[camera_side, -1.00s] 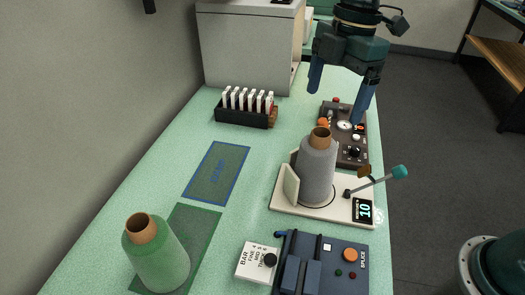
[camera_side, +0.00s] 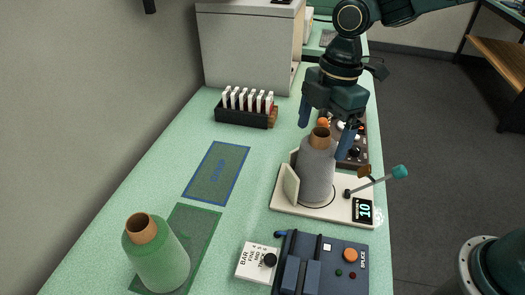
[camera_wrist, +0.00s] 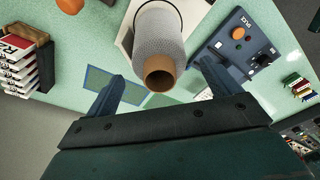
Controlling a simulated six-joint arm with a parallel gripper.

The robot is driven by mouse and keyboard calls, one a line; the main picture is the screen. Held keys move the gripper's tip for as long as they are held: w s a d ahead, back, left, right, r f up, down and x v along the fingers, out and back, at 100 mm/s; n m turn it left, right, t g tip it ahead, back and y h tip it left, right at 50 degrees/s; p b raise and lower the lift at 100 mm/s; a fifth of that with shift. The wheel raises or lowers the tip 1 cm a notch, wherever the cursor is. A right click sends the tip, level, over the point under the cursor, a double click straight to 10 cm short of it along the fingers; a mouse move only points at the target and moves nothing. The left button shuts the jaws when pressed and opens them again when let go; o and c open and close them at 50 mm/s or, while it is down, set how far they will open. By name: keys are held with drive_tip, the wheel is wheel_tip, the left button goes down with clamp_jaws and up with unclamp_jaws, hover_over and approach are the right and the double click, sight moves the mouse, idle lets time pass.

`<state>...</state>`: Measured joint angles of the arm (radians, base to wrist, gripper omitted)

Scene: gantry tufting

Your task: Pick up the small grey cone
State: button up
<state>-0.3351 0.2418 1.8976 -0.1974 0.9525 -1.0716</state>
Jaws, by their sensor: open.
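The grey cone (camera_side: 317,172) stands upright on a cream stand (camera_side: 285,205) with a small screen reading 10. Its brown tube top (camera_side: 320,137) sticks up above the yarn. My gripper (camera_side: 325,143) is open, with its blue fingers at the height of the cone's top, one to each side in the side view. In the wrist view the cone (camera_wrist: 158,35) lies ahead of the spread fingers (camera_wrist: 165,85), with its brown end facing my gripper. Nothing is held. I cannot tell whether a finger touches the cone.
A green cone (camera_side: 158,258) stands on a green mat at front left. A blue-outlined mat (camera_side: 217,172) is bare. A splice box (camera_side: 325,268) is in front, a tag rack (camera_side: 243,113) behind. A lever with a teal knob (camera_side: 400,172) juts out right of the cone.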

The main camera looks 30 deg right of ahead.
drive_tip(key=shift+a+f, duration=0.2)
drive_tip(key=shift+f, duration=1.3)
drive_tip(key=shift+c, duration=0.4)
drive_tip(key=c, duration=1.4)
drive_tip(key=shift+r, duration=0.1)
drive_tip(key=shift+r, duration=4.95)
